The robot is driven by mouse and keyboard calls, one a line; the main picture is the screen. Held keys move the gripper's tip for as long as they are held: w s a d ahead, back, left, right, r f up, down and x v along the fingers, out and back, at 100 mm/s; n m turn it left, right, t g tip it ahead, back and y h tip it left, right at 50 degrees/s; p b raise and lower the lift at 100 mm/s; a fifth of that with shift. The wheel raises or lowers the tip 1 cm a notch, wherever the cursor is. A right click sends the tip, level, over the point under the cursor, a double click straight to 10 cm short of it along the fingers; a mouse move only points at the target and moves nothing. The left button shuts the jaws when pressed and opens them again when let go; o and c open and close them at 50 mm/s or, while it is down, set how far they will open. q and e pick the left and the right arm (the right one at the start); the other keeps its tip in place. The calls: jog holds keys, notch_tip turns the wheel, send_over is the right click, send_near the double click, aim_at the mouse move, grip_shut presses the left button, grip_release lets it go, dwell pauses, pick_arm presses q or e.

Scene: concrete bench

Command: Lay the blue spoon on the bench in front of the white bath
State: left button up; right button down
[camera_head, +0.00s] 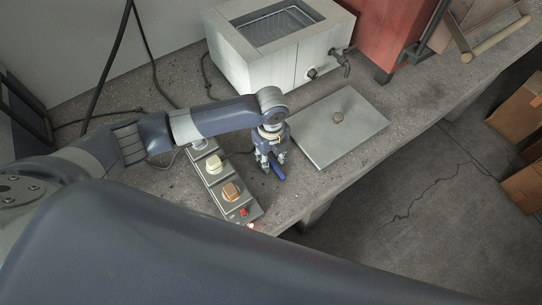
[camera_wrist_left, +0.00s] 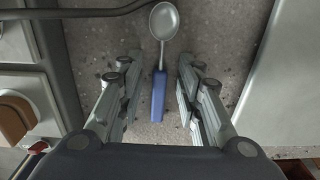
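The blue spoon (camera_wrist_left: 158,92) has a grey metal bowl and a blue handle. In the left wrist view it lies lengthwise between my left gripper's fingers (camera_wrist_left: 155,72), with a gap on each side. In the head view its blue handle (camera_head: 278,172) shows at the fingertips of my left gripper (camera_head: 270,162), which points down at the bench (camera_head: 170,185); the bowl is hidden there. The fingers are apart and not closed on the spoon. The white bath (camera_head: 231,58) stands behind, at the back of the bench. My right gripper is out of view.
A grey lid with a knob (camera_head: 345,128) lies right of the gripper. A dark control box with switches (camera_head: 218,178) lies left of it. A tap (camera_head: 340,62) sticks out of the bath's front. Cables run at the back left. The bench's front edge is close.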

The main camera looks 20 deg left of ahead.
aim_at(271, 161)
pick_arm(q)
jog(key=shift+r, duration=0.1)
notch_tip(271, 161, up, 12)
dwell(0.5)
dwell(0.5)
